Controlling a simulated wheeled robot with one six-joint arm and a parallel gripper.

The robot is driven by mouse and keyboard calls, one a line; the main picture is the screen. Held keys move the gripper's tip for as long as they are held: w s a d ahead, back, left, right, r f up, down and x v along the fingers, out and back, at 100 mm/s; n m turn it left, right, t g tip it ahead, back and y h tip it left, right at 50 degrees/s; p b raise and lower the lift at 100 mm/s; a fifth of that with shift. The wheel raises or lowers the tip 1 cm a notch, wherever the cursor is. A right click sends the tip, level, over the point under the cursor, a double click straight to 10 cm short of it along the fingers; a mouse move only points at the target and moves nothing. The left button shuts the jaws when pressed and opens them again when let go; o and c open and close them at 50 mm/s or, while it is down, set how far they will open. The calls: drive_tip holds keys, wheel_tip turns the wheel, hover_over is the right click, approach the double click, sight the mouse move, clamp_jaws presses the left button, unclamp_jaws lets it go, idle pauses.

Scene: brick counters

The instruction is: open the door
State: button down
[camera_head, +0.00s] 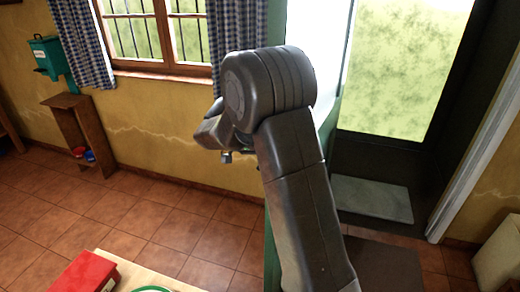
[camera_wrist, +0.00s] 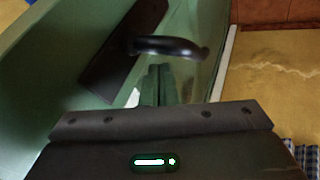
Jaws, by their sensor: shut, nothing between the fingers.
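The green door (camera_head: 271,255) stands nearly edge-on behind my arm in the head view, swung away from the doorway. In the wrist view the green door surface (camera_wrist: 50,70) fills the left, with a dark handle plate (camera_wrist: 122,50) and a black lever handle (camera_wrist: 170,46). My gripper (camera_wrist: 158,70) is shut and empty, its fingertips just below the lever in the picture; I cannot tell whether they touch the door or the handle. In the head view my arm hides most of the door, its handle and the fingers.
The doorway at right is open, with a grey slab (camera_head: 371,198) and a dark mat (camera_head: 385,265) on the floor. A pale frame post (camera_head: 475,165) bounds it. A red box (camera_head: 86,273) sits on a table at bottom left. A wooden stand (camera_head: 82,135) is by the yellow wall.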

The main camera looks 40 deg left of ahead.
drive_tip(key=shift+x, duration=1.1)
drive_tip(key=w+d+b, duration=0.3)
drive_tip(key=d+b, duration=0.1)
drive_tip(key=d, duration=0.8)
drive_tip(key=w+d+n+b, duration=0.1)
drive_tip(key=w+d+b, duration=0.3)
drive_tip(key=d, duration=0.8)
drive_tip(key=shift+d+t+y+b, duration=0.3)
drive_tip(key=shift+y, duration=0.1)
drive_tip(key=shift+s+a, duration=0.1)
drive_tip(key=shift+a, duration=0.05)
